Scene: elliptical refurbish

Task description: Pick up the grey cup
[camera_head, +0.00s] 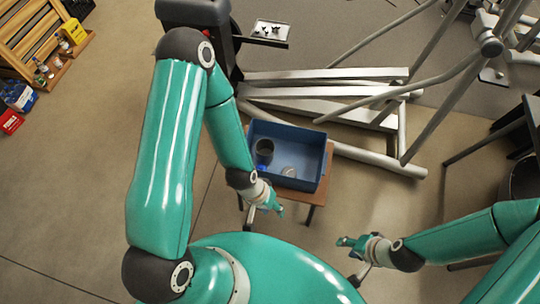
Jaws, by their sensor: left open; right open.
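A blue open bin (318,165) stands on a small brown table (312,197) in the middle of the view. Inside it, at the left, is a dark grey cup (264,151). A smaller pale grey round item (289,171) lies to its right, near the front wall; I cannot tell exactly what it is. My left gripper (265,210) is open and empty, in front of the bin and apart from the cup. My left forearm passes close to the bin's left side. My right gripper (352,259) is open and empty, to the right and nearer to me than the table.
A large grey elliptical machine (330,90) stands behind the bin, its bars reaching to the right. A small tray (270,33) with dark parts is at the back. A wooden rack (35,35) with boxes and bottles is at the far left. Floor lies clear at the left.

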